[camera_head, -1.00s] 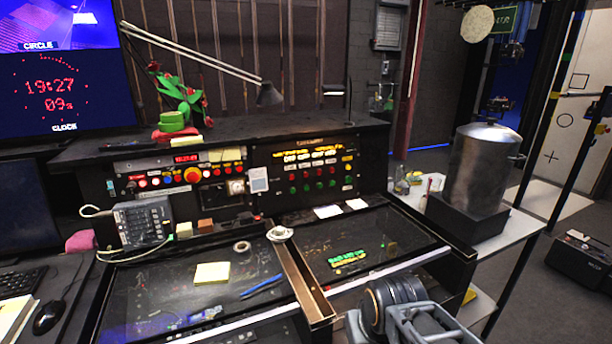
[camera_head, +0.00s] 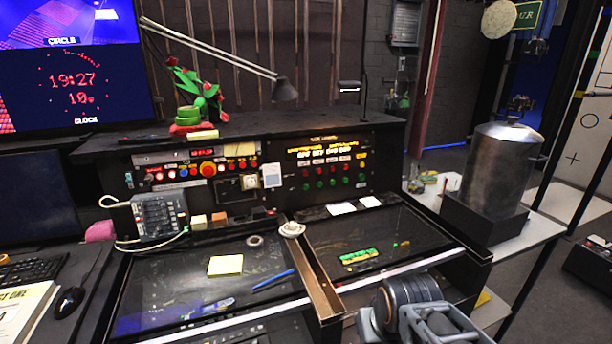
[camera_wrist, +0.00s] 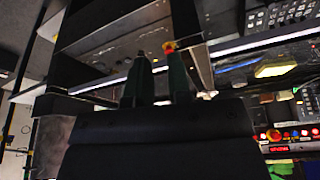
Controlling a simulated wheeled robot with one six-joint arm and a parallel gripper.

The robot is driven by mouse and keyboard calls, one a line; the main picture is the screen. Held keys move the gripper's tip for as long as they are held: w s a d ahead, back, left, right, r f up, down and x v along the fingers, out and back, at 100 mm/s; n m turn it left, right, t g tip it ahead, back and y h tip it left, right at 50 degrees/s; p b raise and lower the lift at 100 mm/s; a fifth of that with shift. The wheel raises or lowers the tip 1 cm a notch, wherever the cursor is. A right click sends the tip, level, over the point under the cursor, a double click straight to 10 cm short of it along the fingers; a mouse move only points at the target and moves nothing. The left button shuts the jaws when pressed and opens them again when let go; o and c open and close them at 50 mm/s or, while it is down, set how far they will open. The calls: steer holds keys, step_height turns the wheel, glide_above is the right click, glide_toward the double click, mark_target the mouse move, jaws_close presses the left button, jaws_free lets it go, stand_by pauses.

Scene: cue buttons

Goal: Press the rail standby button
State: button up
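A black console holds two button panels. The left panel (camera_head: 196,168) has a row of small red, white and blue buttons and one large red knob (camera_head: 207,169). The right panel (camera_head: 327,165) has rows of green and red buttons under lit yellow text. The labels are too small to read, so I cannot tell which button is rail standby. In the wrist view, which is upside down, my gripper (camera_wrist: 156,52) has its two fingers apart with nothing between them. The left panel's buttons (camera_wrist: 290,134) show at that view's lower right, away from the fingers. The gripper's fingers are not visible in the head view.
A sloped dark glass desk (camera_head: 200,285) lies before the panels, with a brown divider rail (camera_head: 318,278), a yellow note (camera_head: 225,265) and a blue pen (camera_head: 273,280). A metal canister (camera_head: 494,172) stands at right. A desk lamp (camera_head: 284,89) hangs above the console's back.

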jaws_close()
stand_by(1.4)
